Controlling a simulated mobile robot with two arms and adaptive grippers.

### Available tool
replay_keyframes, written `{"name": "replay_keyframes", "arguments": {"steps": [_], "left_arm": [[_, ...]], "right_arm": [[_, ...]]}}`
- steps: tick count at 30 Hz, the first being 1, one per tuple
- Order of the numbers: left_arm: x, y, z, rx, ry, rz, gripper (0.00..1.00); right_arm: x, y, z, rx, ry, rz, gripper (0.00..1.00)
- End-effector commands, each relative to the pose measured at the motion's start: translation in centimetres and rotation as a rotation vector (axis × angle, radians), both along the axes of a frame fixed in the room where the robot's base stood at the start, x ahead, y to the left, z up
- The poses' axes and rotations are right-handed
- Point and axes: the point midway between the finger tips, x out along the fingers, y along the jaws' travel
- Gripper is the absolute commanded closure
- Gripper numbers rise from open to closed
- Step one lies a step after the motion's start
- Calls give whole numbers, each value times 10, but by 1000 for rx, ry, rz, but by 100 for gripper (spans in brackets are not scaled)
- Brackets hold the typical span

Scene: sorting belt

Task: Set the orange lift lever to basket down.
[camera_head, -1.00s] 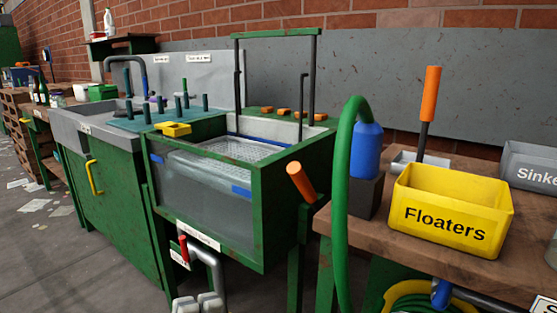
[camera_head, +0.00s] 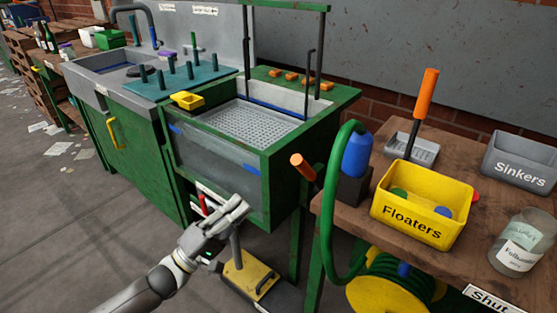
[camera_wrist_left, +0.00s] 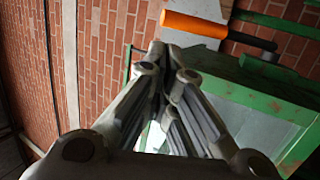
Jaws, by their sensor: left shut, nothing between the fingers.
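The orange lift lever (camera_head: 303,167) sticks out at the right front corner of the green wash tank (camera_head: 266,180), its handle tilted toward the upper left. In the left wrist view the orange handle (camera_wrist_left: 194,24) lies across the top, beyond and right of the fingertips. A perforated metal basket (camera_head: 245,124) shows level inside the tank, near the upper part. My left gripper (camera_head: 243,207) is shut and empty in front of the tank's lower front, left of and below the lever, apart from it. Its closed fingers also show in the left wrist view (camera_wrist_left: 165,66). My right gripper is out of view.
A red-handled drain valve (camera_head: 202,203) is close behind my left gripper. A yellow pedal (camera_head: 250,279) stands on the floor below. A green hose (camera_head: 330,210) and the yellow Floaters bin (camera_head: 418,208) are to the right.

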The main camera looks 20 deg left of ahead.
Motion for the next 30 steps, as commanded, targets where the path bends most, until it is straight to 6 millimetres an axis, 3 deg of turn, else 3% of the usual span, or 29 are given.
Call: {"name": "replay_keyframes", "arguments": {"steps": [18, 30], "left_arm": [[79, -51, 47, -1, -7, 1, 100], [101, -65, 58, -1, -3, 0, 100]], "right_arm": [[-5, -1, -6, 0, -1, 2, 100], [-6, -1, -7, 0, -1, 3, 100]]}}
